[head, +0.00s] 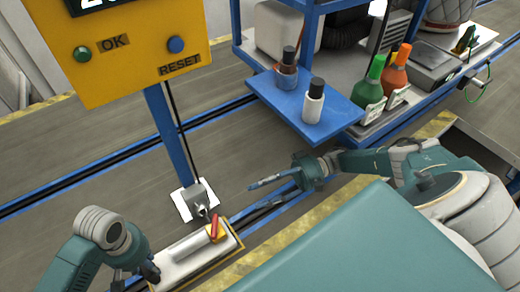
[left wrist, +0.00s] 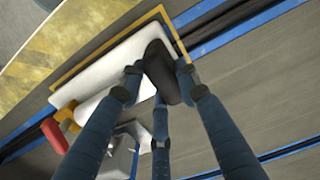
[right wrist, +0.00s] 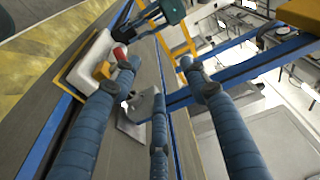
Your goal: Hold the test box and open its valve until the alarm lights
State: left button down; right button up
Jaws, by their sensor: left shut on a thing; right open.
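The test box (head: 185,262) is a long white case with a yellow edge, low in the head view. My left gripper (head: 146,272) is at its near left end. In the left wrist view it is shut on a black grip (left wrist: 162,72) at that end. The valve's red handle (head: 214,226) and yellow body (head: 216,236) are at the box's other end. They also show in the right wrist view, with the red part (right wrist: 120,52) just beyond one finger. My right gripper (head: 268,182) is open and empty, up and right of the valve. No lit alarm is visible.
A yellow panel (head: 120,50) with a green OK button and a blue RESET button stands on a blue post (head: 166,125). A blue shelf (head: 290,108) with several bottles lies behind the right gripper. Blue rails cross the floor. My teal body covers the lower right.

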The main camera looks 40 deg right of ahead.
jog(key=shift+a, duration=0.1)
jog(key=s+a+r+n+g+h, duration=0.2)
jog(key=s+a+r+n+g, duration=0.1)
jog(key=s+a+n+g, duration=0.65)
jog(key=s+a+r+n+g+h, duration=0.1)
jog(key=s+a+r+n+g, duration=0.2)
jog(key=s+a+n+g, duration=0.7)
jog(key=n+t+h, duration=1.2)
send_near(215, 229)
jog(key=shift+t, duration=0.25)
jog(key=x, duration=0.5)
jog(key=w+x, duration=0.1)
jog(key=x, duration=0.2)
jog(key=shift+a+f, duration=0.1)
jog(key=shift+f, duration=0.2)
jog(key=shift+c, duration=0.3)
